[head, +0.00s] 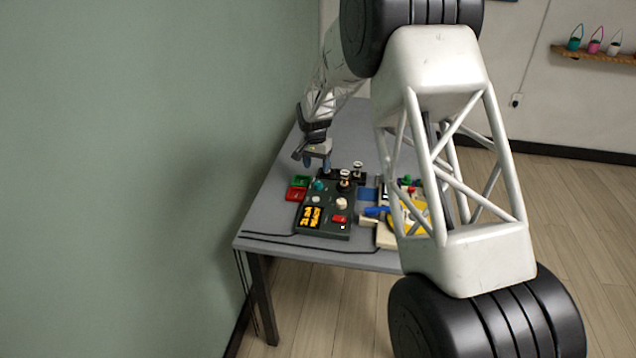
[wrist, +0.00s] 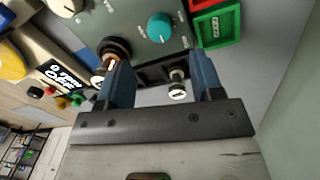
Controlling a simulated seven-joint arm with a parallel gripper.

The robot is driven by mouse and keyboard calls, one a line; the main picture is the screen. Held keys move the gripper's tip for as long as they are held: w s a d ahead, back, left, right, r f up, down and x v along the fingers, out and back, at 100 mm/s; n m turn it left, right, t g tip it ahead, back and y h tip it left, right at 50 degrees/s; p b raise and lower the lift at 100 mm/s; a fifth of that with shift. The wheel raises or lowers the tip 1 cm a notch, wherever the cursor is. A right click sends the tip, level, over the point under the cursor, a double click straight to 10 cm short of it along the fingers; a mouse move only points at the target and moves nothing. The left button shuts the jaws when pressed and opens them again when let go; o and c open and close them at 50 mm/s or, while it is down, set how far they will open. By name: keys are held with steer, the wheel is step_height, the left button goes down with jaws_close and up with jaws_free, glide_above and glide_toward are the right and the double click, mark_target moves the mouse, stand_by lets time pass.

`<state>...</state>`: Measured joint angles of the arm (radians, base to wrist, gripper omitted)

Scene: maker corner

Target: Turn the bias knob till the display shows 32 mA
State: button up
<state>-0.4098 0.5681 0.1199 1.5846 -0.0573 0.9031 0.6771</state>
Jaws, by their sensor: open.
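A dark green panel (head: 327,208) lies on the grey table. Its display (head: 310,217) glows orange, but I cannot read the figure surely. A teal knob (head: 319,185) sits at the panel's far left, and a cream knob (head: 341,203) sits to its right. In the wrist view the teal knob (wrist: 160,27) shows just beyond my fingertips, and the cream knob (wrist: 65,5) is at the upper left. The knob labels are too small to read. My gripper (wrist: 160,60) is open, above the panel's far edge, with its fingers apart from both knobs. It also shows in the head view (head: 322,164).
Two tubes (head: 345,177) (head: 357,168) stand by the panel's back; one shows between my fingers (wrist: 178,90). Green (head: 300,181) and red (head: 294,194) trays sit left of the panel. Colourful items lie right, partly behind my arm. The wall is close on the left.

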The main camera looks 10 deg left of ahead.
mark_target(318, 183)
steer(key=shift+d+f, duration=0.15)
steer(key=shift+f, duration=1.75)
steer(key=shift+d+f, duration=0.1)
steer(key=shift+f, duration=1.8)
steer(key=c, duration=0.9)
